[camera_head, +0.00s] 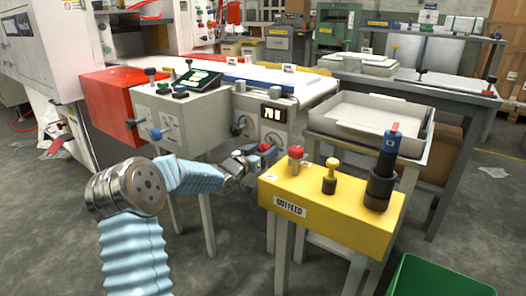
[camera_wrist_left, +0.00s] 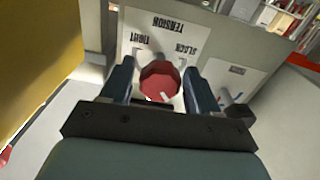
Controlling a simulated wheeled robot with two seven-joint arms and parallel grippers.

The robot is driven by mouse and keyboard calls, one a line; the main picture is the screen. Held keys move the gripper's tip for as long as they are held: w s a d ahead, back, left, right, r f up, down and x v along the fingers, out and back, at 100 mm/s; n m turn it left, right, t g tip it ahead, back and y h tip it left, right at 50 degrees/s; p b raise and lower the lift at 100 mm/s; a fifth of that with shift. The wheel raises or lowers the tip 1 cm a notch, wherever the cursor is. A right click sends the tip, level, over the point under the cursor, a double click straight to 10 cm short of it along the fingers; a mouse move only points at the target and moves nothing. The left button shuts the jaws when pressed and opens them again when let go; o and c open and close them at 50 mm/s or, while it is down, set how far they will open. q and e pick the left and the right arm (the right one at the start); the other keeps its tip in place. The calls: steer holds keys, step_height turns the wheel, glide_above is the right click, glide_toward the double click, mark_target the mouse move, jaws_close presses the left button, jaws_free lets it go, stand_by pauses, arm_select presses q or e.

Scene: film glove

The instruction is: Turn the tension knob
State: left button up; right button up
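The tension knob is red and faceted; it shows in the left wrist view (camera_wrist_left: 160,80) in front of a white plate (camera_wrist_left: 150,30) marked TENSION, TIGHT and SLACK. In the head view the red knob (camera_head: 265,146) sits on the front of the grey machine. My left gripper (camera_wrist_left: 159,88) has its two dark fingers apart, one on each side of the knob. Whether the fingers touch it I cannot tell. In the head view the left gripper (camera_head: 248,160) is at the knob, partly blurred into the machine front. My right gripper is not in view.
A yellow OUTFEED box (camera_head: 330,208) with red, yellow and blue-topped controls stands close to the right of the gripper. A grey box with knobs (camera_head: 185,118) stands left. A white tray (camera_head: 370,120) is behind. A green bin (camera_head: 440,278) is at lower right.

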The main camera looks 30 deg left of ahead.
arm_select(q)
steer(key=c, duration=0.8)
steer(key=shift+f+m+b, duration=0.2)
steer(key=shift+m+b, duration=1)
steer(key=shift+b, duration=0.15)
steer(key=shift+r+m+b, duration=0.15)
steer(key=shift+m+b, duration=1.15)
steer(key=shift+m, duration=0.4)
steer(key=o, duration=1)
steer(key=shift+o, duration=0.2)
